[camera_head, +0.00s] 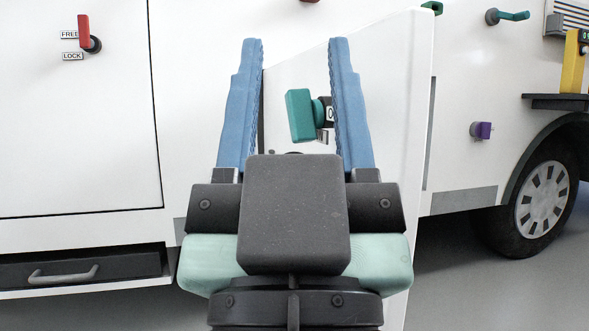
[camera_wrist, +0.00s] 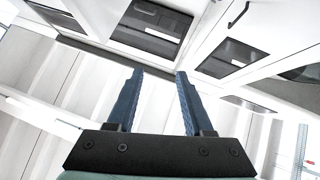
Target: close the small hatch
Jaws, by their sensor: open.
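The small hatch appears to be the white panel (camera_head: 395,110) standing out at an angle from the vehicle's side, behind my gripper in the head view. A dark gap shows along its right edge. A teal handle (camera_head: 299,115) with a partly hidden label beside it shows between my fingers. My gripper (camera_head: 296,42) is open, its two blue fingers pointing up in the picture. In the wrist view my gripper (camera_wrist: 160,72) also has its fingers apart, with nothing held. I cannot tell whether a finger touches the panel. My gripper hides the panel's lower part.
A red lever (camera_head: 84,32) with FREE and LOCK labels sits on a large door at left. A dark drawer (camera_head: 80,268) is below it. At right are a purple knob (camera_head: 481,130), a teal-handled knob (camera_head: 512,15), a dark shelf (camera_head: 558,102) and a wheel (camera_head: 541,200).

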